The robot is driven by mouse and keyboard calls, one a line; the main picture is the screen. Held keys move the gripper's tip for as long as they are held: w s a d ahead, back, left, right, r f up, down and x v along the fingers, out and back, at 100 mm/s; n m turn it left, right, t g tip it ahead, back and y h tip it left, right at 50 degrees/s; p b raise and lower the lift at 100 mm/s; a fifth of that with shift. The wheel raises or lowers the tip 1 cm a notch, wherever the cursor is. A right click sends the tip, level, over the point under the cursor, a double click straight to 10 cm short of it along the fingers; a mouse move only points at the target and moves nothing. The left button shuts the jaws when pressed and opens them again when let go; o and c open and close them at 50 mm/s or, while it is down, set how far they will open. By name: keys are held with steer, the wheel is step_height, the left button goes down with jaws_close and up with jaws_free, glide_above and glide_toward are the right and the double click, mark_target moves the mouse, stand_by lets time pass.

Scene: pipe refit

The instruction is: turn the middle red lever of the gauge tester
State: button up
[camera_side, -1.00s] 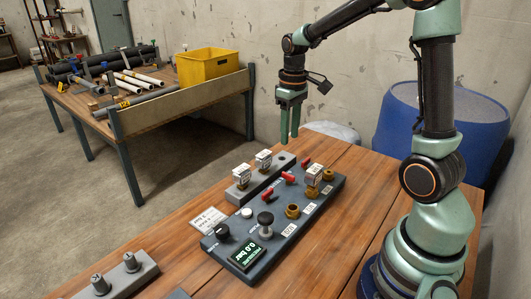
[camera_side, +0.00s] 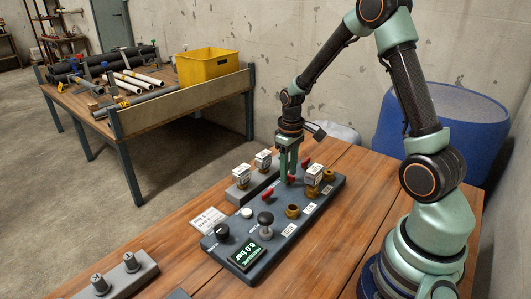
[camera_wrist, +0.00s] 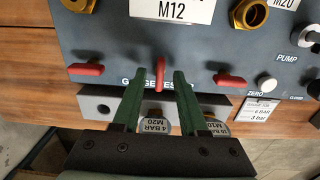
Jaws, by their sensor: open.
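The gauge tester (camera_side: 262,222) is a dark grey panel on the wooden bench with three red levers in a row. In the wrist view the middle red lever (camera_wrist: 160,72) stands upright in the picture, while the left lever (camera_wrist: 85,69) and right lever (camera_wrist: 229,80) lie crosswise. My gripper (camera_wrist: 159,76) is open, with one green finger on each side of the middle lever and small gaps showing. In the side view my gripper (camera_side: 287,179) points down at the panel and partly hides the middle lever.
A gauge (camera_side: 314,174) stands on a brass port near my fingers. Two gauges (camera_side: 242,173) (camera_side: 263,160) stand on a grey block behind the tester. A black pump knob (camera_side: 266,219) rises from the panel. A blue barrel (camera_side: 460,120) stands behind the bench.

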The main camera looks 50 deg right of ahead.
steer(key=shift+f, duration=0.15)
jaws_close()
